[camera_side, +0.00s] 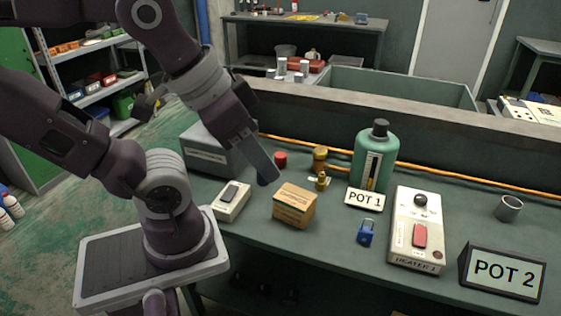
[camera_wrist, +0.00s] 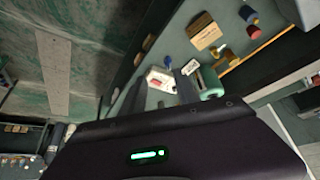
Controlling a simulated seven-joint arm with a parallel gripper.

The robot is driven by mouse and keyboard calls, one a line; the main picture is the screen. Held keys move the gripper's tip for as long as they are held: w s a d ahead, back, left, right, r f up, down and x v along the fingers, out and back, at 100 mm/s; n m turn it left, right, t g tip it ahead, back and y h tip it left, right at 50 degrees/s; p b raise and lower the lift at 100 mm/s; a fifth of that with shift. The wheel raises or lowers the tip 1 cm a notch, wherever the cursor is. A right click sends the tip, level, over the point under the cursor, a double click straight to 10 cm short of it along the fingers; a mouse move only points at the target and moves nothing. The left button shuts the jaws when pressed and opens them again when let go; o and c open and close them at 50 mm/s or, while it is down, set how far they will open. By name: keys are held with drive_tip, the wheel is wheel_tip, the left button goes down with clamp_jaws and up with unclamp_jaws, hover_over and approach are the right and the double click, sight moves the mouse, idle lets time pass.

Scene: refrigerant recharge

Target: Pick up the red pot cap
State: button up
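The red pot cap (camera_side: 280,159) sits on the green bench, just behind the cardboard box and left of the brass fittings. It also shows in the wrist view (camera_wrist: 253,32), near the top right. My gripper (camera_side: 262,167) hangs tilted downward just left of the red cap in the side view, apart from it in the picture. Only its grey side shows there, so its opening is hidden. A small dark blue piece (camera_side: 263,182) shows at its lower end; the wrist view shows a blue piece (camera_wrist: 249,14) beside the red cap.
The cardboard box (camera_side: 295,205) stands in front of the cap. Brass fittings (camera_side: 321,170) and green POT 1 (camera_side: 374,160) stand to the right. A grey case (camera_side: 212,150) is at left. An orange hose (camera_side: 458,178) runs along the rear. A blue padlock (camera_side: 366,232) lies farther forward.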

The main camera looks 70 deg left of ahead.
drive_tip(key=o, duration=0.5)
drive_tip(key=shift+c, duration=0.2)
